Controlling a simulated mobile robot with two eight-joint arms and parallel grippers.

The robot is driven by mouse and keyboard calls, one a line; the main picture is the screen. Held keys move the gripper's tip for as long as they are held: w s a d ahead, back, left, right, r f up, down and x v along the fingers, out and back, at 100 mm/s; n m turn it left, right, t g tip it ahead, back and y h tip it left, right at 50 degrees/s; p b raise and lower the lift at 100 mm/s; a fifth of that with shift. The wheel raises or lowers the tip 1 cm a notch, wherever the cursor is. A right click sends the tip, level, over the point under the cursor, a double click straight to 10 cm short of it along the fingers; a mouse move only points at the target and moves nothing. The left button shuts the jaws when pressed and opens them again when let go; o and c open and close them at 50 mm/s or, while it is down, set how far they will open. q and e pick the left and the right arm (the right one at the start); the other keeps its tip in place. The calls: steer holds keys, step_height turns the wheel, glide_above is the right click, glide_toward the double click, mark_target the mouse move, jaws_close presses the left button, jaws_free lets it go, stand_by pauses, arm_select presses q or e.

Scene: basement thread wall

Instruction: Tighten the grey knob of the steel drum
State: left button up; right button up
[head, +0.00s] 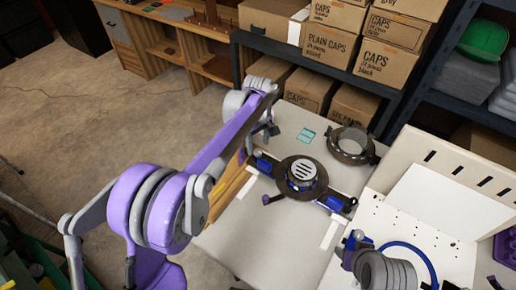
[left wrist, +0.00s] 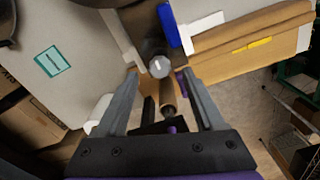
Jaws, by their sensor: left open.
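A low round unit (head: 302,172) with a dark ring and a grey slotted top stands on the grey table; I cannot tell for sure whether it is the steel drum. Blue blocks flank it. In the left wrist view a round grey knob (left wrist: 159,66) sits at the end of a dark bar beside a blue block (left wrist: 167,24). My left gripper (left wrist: 160,80) is open, its fingers either side of the knob in the picture; contact cannot be told. In the head view my left gripper (head: 268,128) is over the table's left side, and the knob is hidden. My right gripper is not seen.
A second dark-ringed unit (head: 350,145) and a teal card (head: 306,135) lie behind. A white perforated panel (head: 425,235) and a ribbed grey part (head: 388,271) with a blue hose are at right. Boxes (head: 331,42) fill the shelf behind. The table's front left is clear.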

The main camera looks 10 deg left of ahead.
mark_target(258, 153)
arm_select(q)
steer(key=shift+f, duration=1.35)
jaws_close()
